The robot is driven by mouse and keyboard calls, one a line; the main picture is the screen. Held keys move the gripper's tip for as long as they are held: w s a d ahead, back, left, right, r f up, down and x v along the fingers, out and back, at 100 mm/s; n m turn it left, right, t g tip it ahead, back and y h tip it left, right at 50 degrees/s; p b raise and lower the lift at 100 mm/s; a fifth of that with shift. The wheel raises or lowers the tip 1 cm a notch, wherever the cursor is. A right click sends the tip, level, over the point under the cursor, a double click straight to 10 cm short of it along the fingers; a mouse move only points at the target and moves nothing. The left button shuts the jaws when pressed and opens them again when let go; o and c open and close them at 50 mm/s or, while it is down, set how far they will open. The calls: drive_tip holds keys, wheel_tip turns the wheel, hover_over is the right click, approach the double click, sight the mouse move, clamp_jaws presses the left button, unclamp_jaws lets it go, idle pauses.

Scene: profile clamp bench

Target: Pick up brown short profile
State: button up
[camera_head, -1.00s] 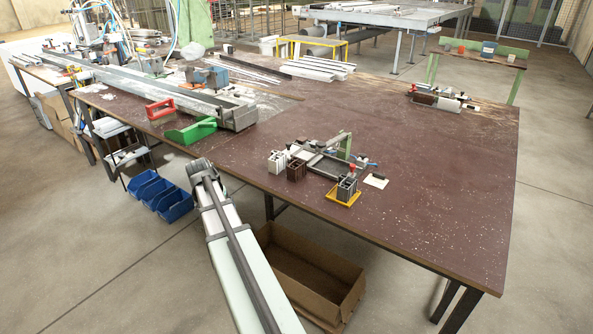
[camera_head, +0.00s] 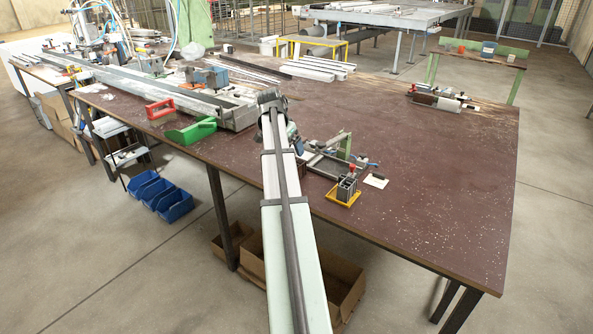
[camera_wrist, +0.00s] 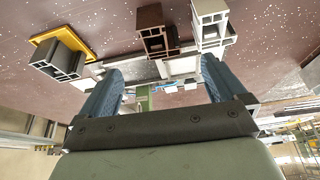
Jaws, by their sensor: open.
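The brown short profile (camera_wrist: 152,28) shows in the wrist view at the upper middle, its hollow end facing the camera. My gripper (camera_wrist: 160,82) is open, with blue fingers apart and nothing between them. The profile lies beyond the fingertips, roughly in line with the gap, and apart from them. A pale grey short profile (camera_wrist: 210,20) stands close to its right.
A dark grey profile (camera_head: 346,188) stands in a yellow tray (camera_head: 343,199), also seen at upper left in the wrist view. A clamp fixture (camera_head: 325,168) with a green post is close by. The table (camera_head: 440,190) is largely clear to the right.

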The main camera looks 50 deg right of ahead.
drive_tip(key=x, duration=0.5)
drive_tip(key=shift+d+f, duration=0.15)
drive_tip(key=shift+f, duration=0.2)
drive_tip(key=shift+d+x, duration=0.15)
drive_tip(key=shift+x, duration=1)
drive_tip(key=shift+d+x, duration=0.15)
drive_tip(key=shift+x, duration=1)
drive_tip(key=shift+f, duration=0.15)
drive_tip(key=shift+w+d+f, duration=0.1)
drive_tip(key=shift+d+f, duration=0.05)
drive_tip(key=shift+f, duration=0.05)
drive_tip(key=shift+c, duration=1.2)
drive_tip(key=shift+r, duration=0.15)
drive_tip(key=shift+c, duration=0.8)
drive_tip(key=c, duration=0.7)
drive_tip(key=shift+o, duration=0.2)
drive_tip(key=shift+r, duration=0.2)
